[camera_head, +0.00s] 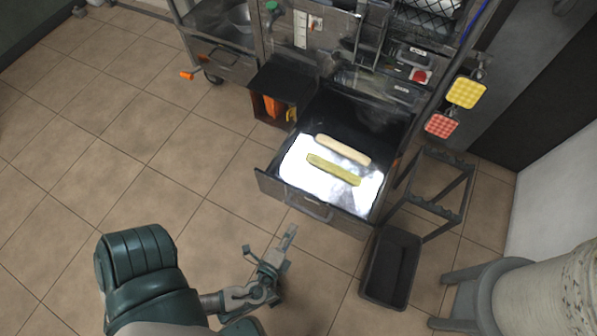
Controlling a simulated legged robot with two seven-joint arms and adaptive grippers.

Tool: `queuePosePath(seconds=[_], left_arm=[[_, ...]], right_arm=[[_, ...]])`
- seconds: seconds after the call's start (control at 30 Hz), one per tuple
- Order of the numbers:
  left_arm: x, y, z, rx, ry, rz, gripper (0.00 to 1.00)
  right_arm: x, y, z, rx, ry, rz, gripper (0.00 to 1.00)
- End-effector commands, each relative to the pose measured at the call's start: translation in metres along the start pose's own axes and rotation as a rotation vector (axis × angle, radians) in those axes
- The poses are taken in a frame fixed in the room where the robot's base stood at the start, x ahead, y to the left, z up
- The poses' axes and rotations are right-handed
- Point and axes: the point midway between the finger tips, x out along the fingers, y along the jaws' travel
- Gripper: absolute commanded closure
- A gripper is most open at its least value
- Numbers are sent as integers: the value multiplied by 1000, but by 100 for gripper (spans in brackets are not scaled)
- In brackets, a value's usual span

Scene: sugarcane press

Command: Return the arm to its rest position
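My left arm comes in from the bottom left, with a dark green forearm. Its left gripper (270,248) is over the tiled floor, in front of the open drawer (315,207) and apart from it. The fingers look spread, with nothing between them. Two pale cane pieces lie side by side in the drawer: a cream one (343,150) behind and a yellow-green one (333,170) in front. My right gripper is out of view.
The press machine (345,40) stands behind the drawer. A black bin (391,268) and a dark metal stand (436,187) are right of it. A grey stool (475,295) with a sack-like bundle (550,285) is at lower right. Floor on the left is clear.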

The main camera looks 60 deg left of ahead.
Motion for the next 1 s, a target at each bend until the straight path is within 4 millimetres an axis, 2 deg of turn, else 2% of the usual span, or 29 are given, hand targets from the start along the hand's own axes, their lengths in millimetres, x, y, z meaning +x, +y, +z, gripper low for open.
queuePosePath(seconds=[0.1,0.2,0.83,0.93,1.0], left_arm=[[-15,0,0,0,0,1,62],[-20,0,0,0,0,0,62],[-21,0,-1,-5,5,3,62],[-17,0,-16,-63,59,40,62],[-13,-4,-40,-162,156,95,62]], right_arm=[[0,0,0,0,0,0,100],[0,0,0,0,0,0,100],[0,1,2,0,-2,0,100],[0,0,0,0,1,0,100],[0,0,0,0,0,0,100]])
